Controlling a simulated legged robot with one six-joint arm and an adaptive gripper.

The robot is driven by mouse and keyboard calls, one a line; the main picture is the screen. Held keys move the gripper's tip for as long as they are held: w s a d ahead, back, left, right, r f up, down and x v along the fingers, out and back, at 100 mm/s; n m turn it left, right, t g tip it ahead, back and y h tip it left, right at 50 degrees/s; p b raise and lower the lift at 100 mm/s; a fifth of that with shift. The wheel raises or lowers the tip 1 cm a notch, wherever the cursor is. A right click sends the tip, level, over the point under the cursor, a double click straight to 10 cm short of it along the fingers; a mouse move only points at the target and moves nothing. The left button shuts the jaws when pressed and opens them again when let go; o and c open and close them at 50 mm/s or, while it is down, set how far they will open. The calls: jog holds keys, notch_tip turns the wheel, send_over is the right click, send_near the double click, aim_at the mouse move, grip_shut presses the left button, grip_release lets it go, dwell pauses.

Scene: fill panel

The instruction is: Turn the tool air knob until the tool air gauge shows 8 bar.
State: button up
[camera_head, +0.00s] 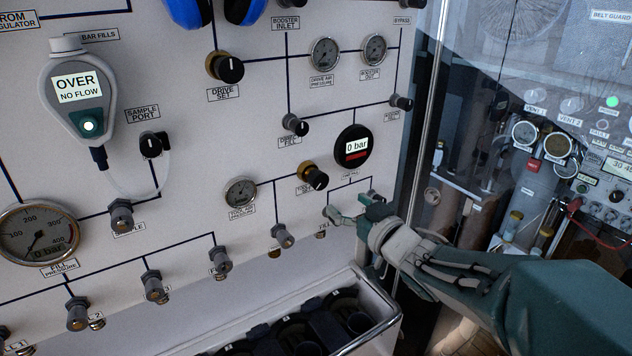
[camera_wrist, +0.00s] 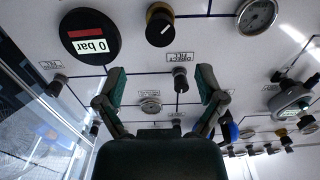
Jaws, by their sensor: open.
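The tool air knob (camera_head: 312,176) is a black knob on a brass base, mid-panel. It shows at the top middle of the inverted wrist view (camera_wrist: 160,26), with a white pointer mark. The tool air gauge (camera_head: 240,192) is a small round dial left of the knob in the head view, and at the top right in the wrist view (camera_wrist: 257,15). Its needle is too small to read surely. My gripper (camera_head: 350,205) is open and empty, below and right of the knob in the head view, apart from it. In the wrist view its fingers (camera_wrist: 161,78) stand wide apart.
A round display (camera_head: 352,147) reading 0 bar sits right of the knob. A metal rail (camera_head: 375,330) fronts the rack below. A glass pane stands at the right.

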aim_at(321, 183)
jog(key=x, duration=1)
jog(key=shift+w+a, duration=0.1)
jog(key=shift+a, duration=0.05)
jog(key=c, duration=1.2)
